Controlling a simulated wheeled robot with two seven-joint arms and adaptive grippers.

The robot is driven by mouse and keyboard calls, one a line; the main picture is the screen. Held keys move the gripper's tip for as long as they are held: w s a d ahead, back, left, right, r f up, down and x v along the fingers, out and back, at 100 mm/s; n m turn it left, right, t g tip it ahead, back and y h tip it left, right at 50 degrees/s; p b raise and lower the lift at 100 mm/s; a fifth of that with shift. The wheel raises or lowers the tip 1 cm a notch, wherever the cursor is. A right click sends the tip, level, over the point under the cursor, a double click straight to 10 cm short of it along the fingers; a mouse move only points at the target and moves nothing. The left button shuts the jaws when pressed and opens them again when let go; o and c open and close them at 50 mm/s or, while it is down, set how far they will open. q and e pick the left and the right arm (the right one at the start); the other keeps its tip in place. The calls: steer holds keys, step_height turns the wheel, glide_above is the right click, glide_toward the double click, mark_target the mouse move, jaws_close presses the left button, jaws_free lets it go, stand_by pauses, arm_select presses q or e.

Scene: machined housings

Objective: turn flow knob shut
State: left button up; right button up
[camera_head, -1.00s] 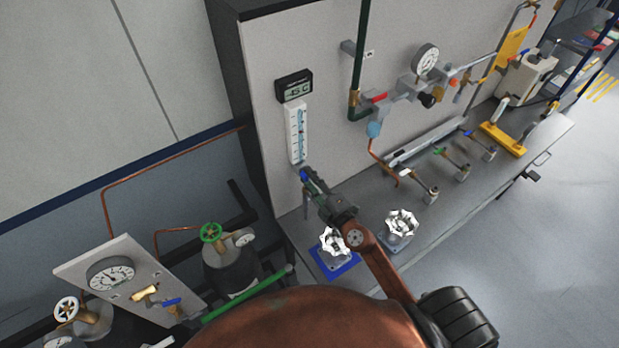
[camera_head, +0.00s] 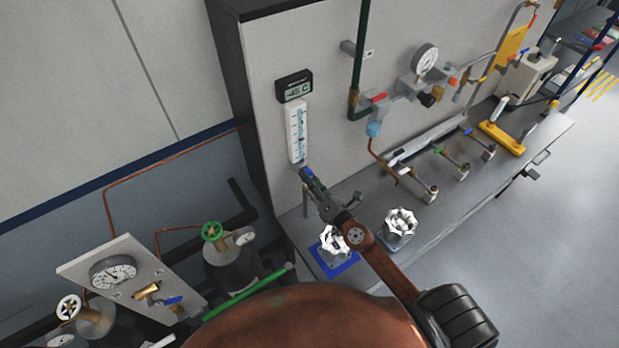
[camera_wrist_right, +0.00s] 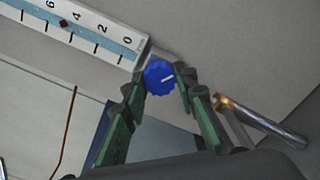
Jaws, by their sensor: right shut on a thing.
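The blue flow knob (camera_wrist_right: 158,80) sits at the bottom end of the white flowmeter (camera_head: 297,133), which is fixed upright on the grey panel. A white line on the knob's face shows in the right wrist view. My right gripper (camera_head: 308,175) is at the foot of the flowmeter, and its two green fingers (camera_wrist_right: 161,84) close on the knob from both sides. In the head view the gripper mostly hides the knob. The flowmeter's scale (camera_wrist_right: 95,35) shows in the right wrist view. My left gripper is not in view.
A digital display (camera_head: 294,86) sits above the flowmeter. Below my right arm, a white handwheel valve (camera_head: 333,240) stands on a blue base, with another handwheel (camera_head: 401,222) to its right. A brass-ended tube (camera_wrist_right: 262,122) lies close to the right finger.

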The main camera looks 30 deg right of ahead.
steer(key=n, duration=0.3)
steer(key=shift+n, duration=0.4)
steer(key=n, duration=0.3)
steer(key=shift+d+n+p, duration=0.1)
steer(key=shift+n+p, duration=0.2)
steer(key=shift+p, duration=0.05)
steer(key=n+p, duration=0.1)
steer(key=n, duration=0.5)
steer(key=n+p, duration=0.2)
steer(key=n, duration=0.4)
steer(key=shift+r+n, duration=0.1)
steer(key=shift+n, duration=0.2)
steer(key=shift+n+p, duration=0.9)
steer(key=shift+n, duration=1.3)
steer(key=o, duration=1.2)
steer(key=shift+c, duration=0.2)
